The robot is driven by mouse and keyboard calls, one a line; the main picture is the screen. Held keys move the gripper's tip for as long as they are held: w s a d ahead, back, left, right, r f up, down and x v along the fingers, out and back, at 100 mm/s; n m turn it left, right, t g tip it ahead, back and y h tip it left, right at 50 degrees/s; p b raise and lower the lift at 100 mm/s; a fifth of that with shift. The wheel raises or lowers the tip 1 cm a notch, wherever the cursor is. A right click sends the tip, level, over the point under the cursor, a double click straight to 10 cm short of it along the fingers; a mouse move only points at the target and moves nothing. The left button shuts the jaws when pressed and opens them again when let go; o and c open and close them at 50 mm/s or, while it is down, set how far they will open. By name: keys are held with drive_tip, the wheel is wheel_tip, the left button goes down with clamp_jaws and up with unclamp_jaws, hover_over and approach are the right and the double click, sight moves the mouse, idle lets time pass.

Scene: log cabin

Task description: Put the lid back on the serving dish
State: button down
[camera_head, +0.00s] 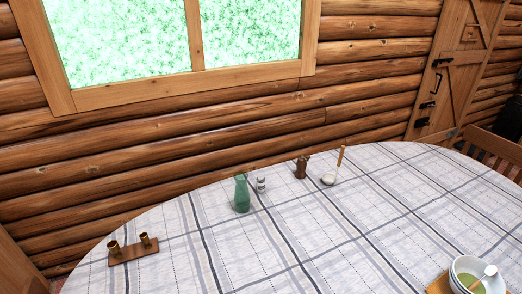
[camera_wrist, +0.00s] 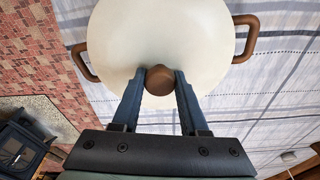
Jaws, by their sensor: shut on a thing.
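The white round lid (camera_wrist: 150,35) fills the upper middle of the wrist view. My gripper (camera_wrist: 160,74) is shut on its round brown knob (camera_wrist: 160,80), one finger on each side. The serving dish (camera_wrist: 82,62) shows only by its two brown loop handles, one sticking out left of the lid and one right. The lid hides the rest of the dish, and I cannot tell whether the lid rests on the rim or hangs just above it. The head view shows neither dish, lid nor gripper.
The middle is clear.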

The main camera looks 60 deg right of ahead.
unclamp_jaws()
idle(0.4)
drive_tip(key=shift+r+p, duration=3.55)
drive_tip(key=shift+p, duration=0.1)
clamp_jaws()
